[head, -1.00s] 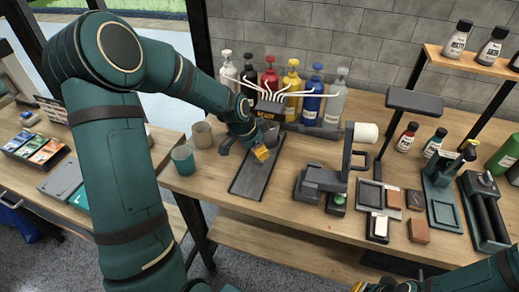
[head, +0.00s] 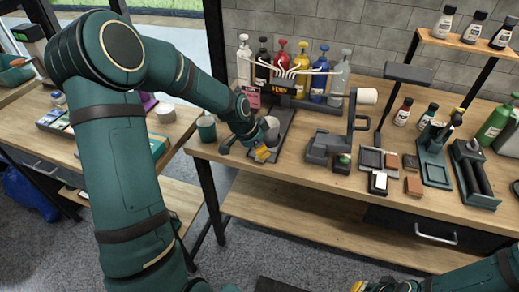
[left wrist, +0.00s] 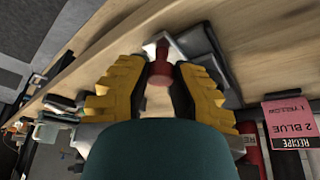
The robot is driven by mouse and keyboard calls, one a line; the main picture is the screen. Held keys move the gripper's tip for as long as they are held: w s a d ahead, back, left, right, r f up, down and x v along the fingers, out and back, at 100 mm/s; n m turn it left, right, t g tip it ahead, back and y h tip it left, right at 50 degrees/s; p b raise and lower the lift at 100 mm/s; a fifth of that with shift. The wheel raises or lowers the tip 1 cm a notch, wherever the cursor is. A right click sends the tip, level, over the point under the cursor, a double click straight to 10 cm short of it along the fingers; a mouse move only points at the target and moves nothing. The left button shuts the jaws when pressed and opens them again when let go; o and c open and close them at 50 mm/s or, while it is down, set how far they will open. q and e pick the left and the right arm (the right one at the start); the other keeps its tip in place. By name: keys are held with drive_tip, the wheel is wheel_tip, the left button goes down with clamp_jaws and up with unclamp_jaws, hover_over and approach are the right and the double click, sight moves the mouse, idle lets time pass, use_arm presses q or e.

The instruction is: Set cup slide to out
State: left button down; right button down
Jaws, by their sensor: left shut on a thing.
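The cup slide is a dark flat rail (head: 288,118) on the wooden table, running from the pump bottles toward the front edge. A grey cup (head: 271,130) stands on it, beside my left gripper. My left gripper (head: 262,154) is low at the rail's front end, near the table edge. In the left wrist view, its yellow fingers are shut on a red knob (left wrist: 159,72) with a pale base. The head view hides the knob. My right gripper (head: 372,287) is only partly in view at the bottom edge, away from the slide; its opening cannot be told.
A teal cup (head: 206,128) stands left of my left gripper. A dark stand with a white roller (head: 367,96) is to the right. The table's front edge is close.

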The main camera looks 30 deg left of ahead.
use_arm(q)
drive_tip(key=shift+s+d+f, duration=0.2)
drive_tip(key=shift+s+f, duration=0.05)
drive_tip(key=c, duration=0.7)
unclamp_jaws()
drive_tip(key=shift+c, duration=0.2)
drive_tip(key=shift+w+r, duration=0.1)
drive_tip(key=shift+a+r, duration=0.2)
drive_tip(key=shift+r, duration=0.3)
drive_tip(key=v, duration=1.1)
